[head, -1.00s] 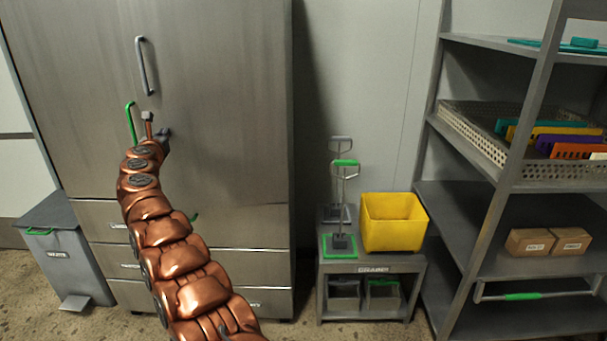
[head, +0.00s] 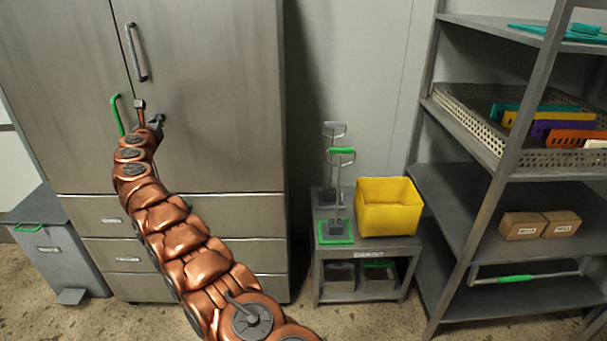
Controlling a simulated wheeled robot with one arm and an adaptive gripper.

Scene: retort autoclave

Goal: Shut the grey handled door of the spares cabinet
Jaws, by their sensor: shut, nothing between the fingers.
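The grey handled door (head: 215,90) is the right-hand door of the steel spares cabinet, with its upright grey handle (head: 137,52) near its left edge. It looks flush, or nearly so, with the left door (head: 55,100), which carries a green handle (head: 117,114). A thin dark seam runs between the doors. My gripper (head: 149,113) is shut and empty, below the grey handle and just right of the green one, in front of the door near the seam. I cannot tell whether it touches the door. My arm hides the lower part of the seam.
Drawers (head: 235,212) lie under the doors. A grey bin (head: 62,255) stands at left. At right are a low stand (head: 365,252) with a yellow tub (head: 388,207) and handled tools, then an open shelf rack (head: 490,190). Some floor in front is free.

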